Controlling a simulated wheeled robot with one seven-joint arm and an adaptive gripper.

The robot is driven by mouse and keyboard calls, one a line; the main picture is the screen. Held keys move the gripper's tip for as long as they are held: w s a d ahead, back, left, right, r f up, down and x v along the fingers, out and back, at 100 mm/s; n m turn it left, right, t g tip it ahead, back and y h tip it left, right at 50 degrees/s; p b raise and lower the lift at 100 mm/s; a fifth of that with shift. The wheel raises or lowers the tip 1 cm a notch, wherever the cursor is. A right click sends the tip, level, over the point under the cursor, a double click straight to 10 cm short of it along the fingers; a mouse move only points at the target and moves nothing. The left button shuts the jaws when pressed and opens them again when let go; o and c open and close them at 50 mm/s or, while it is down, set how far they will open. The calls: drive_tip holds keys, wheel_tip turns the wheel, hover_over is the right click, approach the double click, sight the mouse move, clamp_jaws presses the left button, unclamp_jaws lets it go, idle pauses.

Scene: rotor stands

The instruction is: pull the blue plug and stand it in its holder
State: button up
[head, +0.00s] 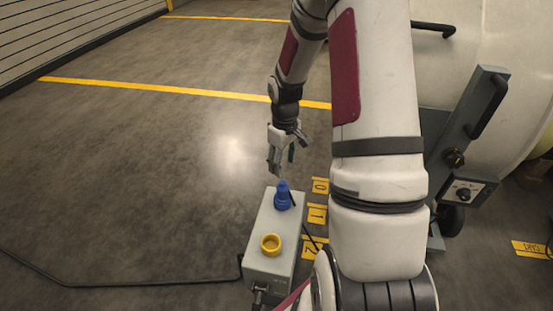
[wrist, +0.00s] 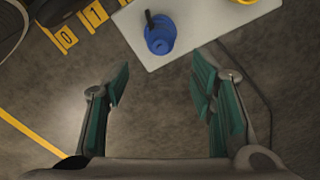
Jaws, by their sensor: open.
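The blue plug (head: 283,196) stands upright on the top of a grey box (head: 259,256), toward its far end. In the wrist view the blue plug (wrist: 160,36) shows from above, with a dark lever or tab on it, ahead of the fingertips. A yellow ring-shaped holder (head: 271,244) sits on the same box, nearer to me, and looks empty. Its edge shows at the top right of the wrist view (wrist: 246,1). My gripper (head: 281,160) is above and beyond the plug. Its green-padded fingers (wrist: 160,88) are apart with nothing between them, not touching the plug.
A black cable (head: 120,286) runs along the floor to the box. Yellow number labels (head: 317,214) lie on the floor right of the box. A grey stand with a handle (head: 468,140) and a large white rounded body (head: 510,70) are at the right. The floor at left is open.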

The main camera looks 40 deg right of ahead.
sight(283, 182)
wheel_tip(283, 182, down, 10)
drive_tip(key=b, duration=0.7)
drive_tip(key=shift+r, duration=0.1)
drive_tip(key=c, duration=1)
drive_tip(key=shift+r+p, duration=3.25)
drive_tip(key=shift+r, duration=0.6)
